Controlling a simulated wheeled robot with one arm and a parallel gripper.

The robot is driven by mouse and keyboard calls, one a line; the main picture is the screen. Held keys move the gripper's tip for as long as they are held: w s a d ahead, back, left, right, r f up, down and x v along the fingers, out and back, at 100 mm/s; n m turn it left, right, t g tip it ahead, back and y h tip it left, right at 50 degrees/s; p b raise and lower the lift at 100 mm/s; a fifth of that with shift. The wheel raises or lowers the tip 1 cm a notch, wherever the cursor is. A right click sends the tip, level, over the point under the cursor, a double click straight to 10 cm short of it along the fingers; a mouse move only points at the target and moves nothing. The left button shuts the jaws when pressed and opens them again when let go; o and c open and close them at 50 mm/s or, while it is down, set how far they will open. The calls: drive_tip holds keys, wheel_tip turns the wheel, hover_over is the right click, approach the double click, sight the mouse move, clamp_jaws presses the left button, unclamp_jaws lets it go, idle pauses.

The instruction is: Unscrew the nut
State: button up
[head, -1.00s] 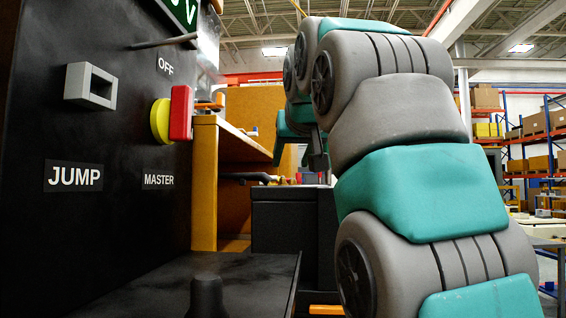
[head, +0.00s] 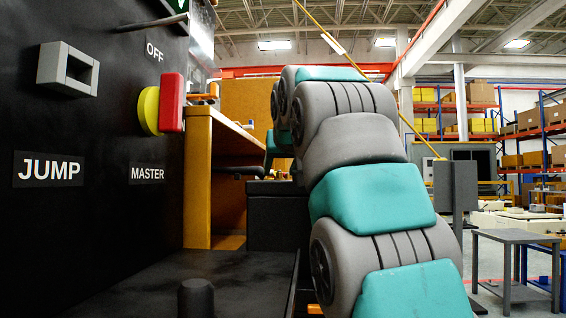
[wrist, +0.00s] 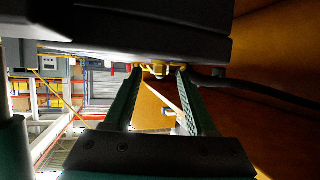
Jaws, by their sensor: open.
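My gripper (wrist: 158,78) shows in the wrist view with its two dark green fingers apart. Between and just beyond the fingertips is a small yellow fitting (wrist: 150,70) under the edge of a large dark body (wrist: 130,35). A small pale bit shows at this fitting; I cannot tell whether it is the nut. I see nothing clearly held. A black cable (wrist: 250,92) runs off to the right from near the right fingertip. In the head view my own arm hides the gripper, and no nut can be made out there.
A black panel (head: 90,225) with a red and yellow switch (head: 170,103) and a grey socket (head: 68,67) stands close on the left. Behind it are a wooden bench (head: 198,180) and a dark box (head: 275,215). A grey table (head: 515,240) stands at the right.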

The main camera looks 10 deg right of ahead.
clamp_jaws()
idle(0.4)
unclamp_jaws()
drive_tip(key=shift+c, duration=0.4)
clamp_jaws()
drive_tip(key=shift+o, duration=0.3)
unclamp_jaws()
drive_tip(key=shift+s, duration=0.1)
